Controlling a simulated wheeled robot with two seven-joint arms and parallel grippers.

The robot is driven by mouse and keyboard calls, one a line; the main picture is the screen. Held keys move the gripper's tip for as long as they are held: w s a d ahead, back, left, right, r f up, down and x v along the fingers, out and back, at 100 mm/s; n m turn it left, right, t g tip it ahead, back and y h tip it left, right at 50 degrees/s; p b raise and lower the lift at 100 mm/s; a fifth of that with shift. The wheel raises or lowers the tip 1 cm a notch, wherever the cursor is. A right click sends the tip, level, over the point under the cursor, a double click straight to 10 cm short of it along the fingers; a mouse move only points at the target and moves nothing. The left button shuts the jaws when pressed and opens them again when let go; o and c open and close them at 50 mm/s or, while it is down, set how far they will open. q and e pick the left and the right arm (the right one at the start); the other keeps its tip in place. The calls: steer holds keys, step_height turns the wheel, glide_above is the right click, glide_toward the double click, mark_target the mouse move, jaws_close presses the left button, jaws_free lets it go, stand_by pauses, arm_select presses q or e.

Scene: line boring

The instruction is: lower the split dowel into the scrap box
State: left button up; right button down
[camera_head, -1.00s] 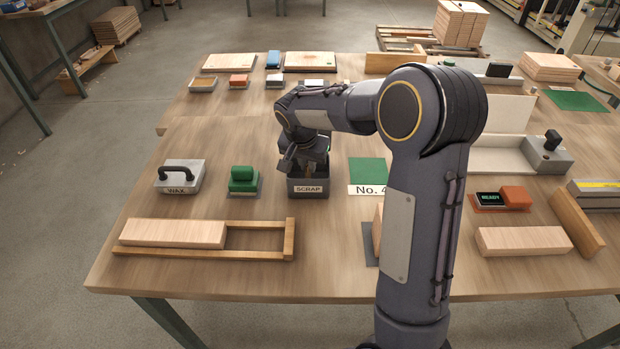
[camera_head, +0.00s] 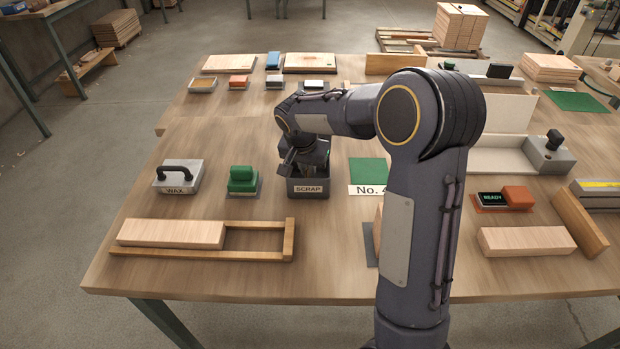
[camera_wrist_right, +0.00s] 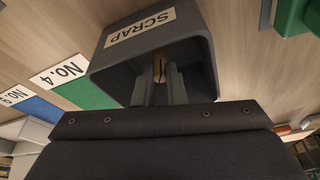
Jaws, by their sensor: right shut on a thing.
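The scrap box (camera_head: 308,187) is a dark grey open box with a SCRAP label, standing on the bench in the head view. It fills the middle of the right wrist view (camera_wrist_right: 203,52). My right gripper (camera_wrist_right: 160,88) points down into the box, its fingers inside the opening. It is shut on the split dowel (camera_wrist_right: 159,66), a small light-brown wooden piece between the fingertips. In the head view the right gripper (camera_head: 301,168) hides the dowel and part of the box opening. I cannot tell whether the dowel touches the box floor. My left gripper is not in view.
A green-handled block (camera_head: 243,181) and the wax block (camera_head: 179,176) stand left of the box. A green mat (camera_head: 368,170) with a No. 4 label lies to its right. A wooden frame with a board (camera_head: 172,233) lies in front. Bare bench surrounds the box.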

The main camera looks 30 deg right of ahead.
steer(key=c, duration=1.4)
jaws_free()
steer(key=v, duration=0.7)
steer(key=s+a+r+n+t+y, duration=0.1)
steer(key=s+n+y, duration=0.1)
steer(key=s, duration=0.5)
steer(key=s+a+r+n+y, duration=0.2)
steer(key=s, duration=0.5)
steer(key=s+a+f+n+t+y, duration=0.1)
steer(key=s+a+n, duration=0.1)
steer(key=s, duration=0.5)
steer(key=s+a+f+n+t+y, duration=0.1)
steer(key=s+a+f+n, duration=0.1)
steer(key=s+a, duration=0.3)
steer(key=shift+s+f, duration=0.3)
steer(key=shift+s, duration=0.6)
